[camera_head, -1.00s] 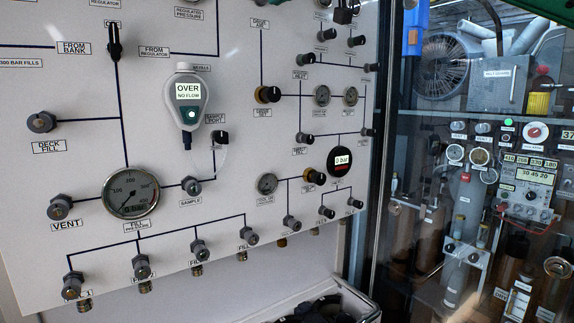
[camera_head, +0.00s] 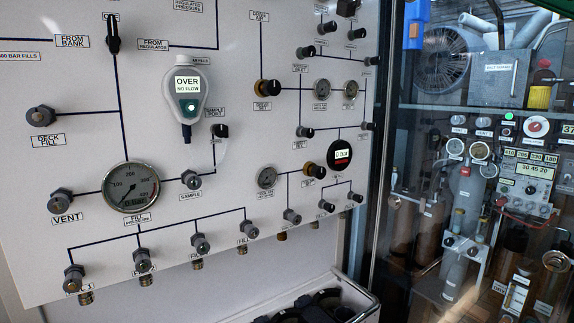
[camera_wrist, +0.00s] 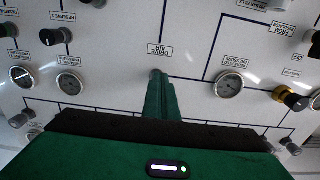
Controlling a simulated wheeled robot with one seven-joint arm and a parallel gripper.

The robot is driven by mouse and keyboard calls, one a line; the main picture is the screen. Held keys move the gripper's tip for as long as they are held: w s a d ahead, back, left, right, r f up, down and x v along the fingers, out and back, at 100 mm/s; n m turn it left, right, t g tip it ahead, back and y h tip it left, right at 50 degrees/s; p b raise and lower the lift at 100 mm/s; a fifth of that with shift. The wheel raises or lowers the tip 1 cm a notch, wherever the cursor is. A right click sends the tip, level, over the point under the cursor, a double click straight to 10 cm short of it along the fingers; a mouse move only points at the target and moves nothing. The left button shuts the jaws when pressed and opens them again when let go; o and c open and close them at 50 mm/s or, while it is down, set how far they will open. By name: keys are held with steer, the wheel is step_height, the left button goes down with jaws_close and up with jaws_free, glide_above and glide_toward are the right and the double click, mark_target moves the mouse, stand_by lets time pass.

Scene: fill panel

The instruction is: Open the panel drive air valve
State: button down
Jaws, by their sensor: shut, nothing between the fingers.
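The DRIVE AIR label (camera_wrist: 160,51) appears upside down in the wrist view, on the white panel. My gripper (camera_wrist: 158,80) is shut, its green fingers together and pointing at the panel just below that label in the picture. A small grey tip shows at the finger ends; I cannot tell whether it is part of the drive air valve or of the fingers. The rest of the valve is hidden behind the fingers, and contact is unclear. In the head view the DRIVE AIR label (camera_head: 261,16) is at the top; the valve and gripper are not visible there.
In the wrist view, a regulated pressure gauge (camera_wrist: 229,85) and a brass-collared knob (camera_wrist: 290,98) lie right of the fingers; reserve gauges (camera_wrist: 70,83) lie left. The head view shows the DRIVE SET knob (camera_head: 267,88), the OVER meter (camera_head: 188,92) and a glass-fronted cabinet (camera_head: 470,180) at right.

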steer(key=shift+w+d, duration=0.35)
steer(key=shift+d, duration=0.2)
steer(key=shift+w+d+r, duration=0.15)
steer(key=shift+d, duration=0.05)
stand_by(0.4)
steer(key=shift+d+f, duration=0.2)
steer(key=shift+f, duration=0.15)
steer(key=v, duration=0.5)
steer(key=shift+s+d, duration=0.2)
steer(key=shift+s, duration=0.1)
stand_by(0.4)
